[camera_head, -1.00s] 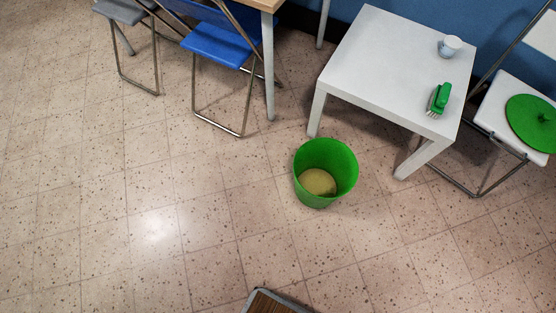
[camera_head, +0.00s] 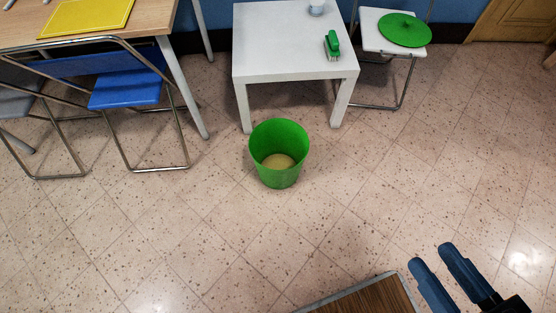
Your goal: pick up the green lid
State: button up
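The green lid (camera_head: 404,29) is a flat round disc with a small knob. It lies on the seat of a white folding chair (camera_head: 371,44) at the upper right. My gripper (camera_head: 432,255) shows at the lower right, with two blue fingers spread apart and nothing between them. It is well apart from the lid, nearer to me over the floor.
A green bucket (camera_head: 279,155) with something tan inside stands on the floor. A white table (camera_head: 280,42) behind it holds a green brush (camera_head: 332,46) and a small cup (camera_head: 316,8). A blue chair (camera_head: 128,88) is at left. Floor at right is clear.

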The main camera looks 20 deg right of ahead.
aim_at(408, 30)
jog(key=i+l, duration=0.3)
jog(key=i+l+u, duration=0.1)
jog(key=i+l, duration=0.15)
jog(key=l, duration=0.25)
jog(key=i+l, duration=0.3)
jog(key=i+l+u, duration=0.1)
jog(key=i+l, duration=0.15)
jog(key=l, duration=0.25)
jog(key=i+l, duration=0.25)
jog(key=l, duration=0.15)
jog(key=i+l, duration=0.25)
jog(key=l, duration=0.2)
jog(key=i+l+u, duration=0.1)
jog(key=i+l, duration=0.15)
jog(key=l, duration=0.2)
jog(key=i+l, duration=0.25)
jog(key=l, duration=0.2)
jog(key=j+u, duration=0.05)
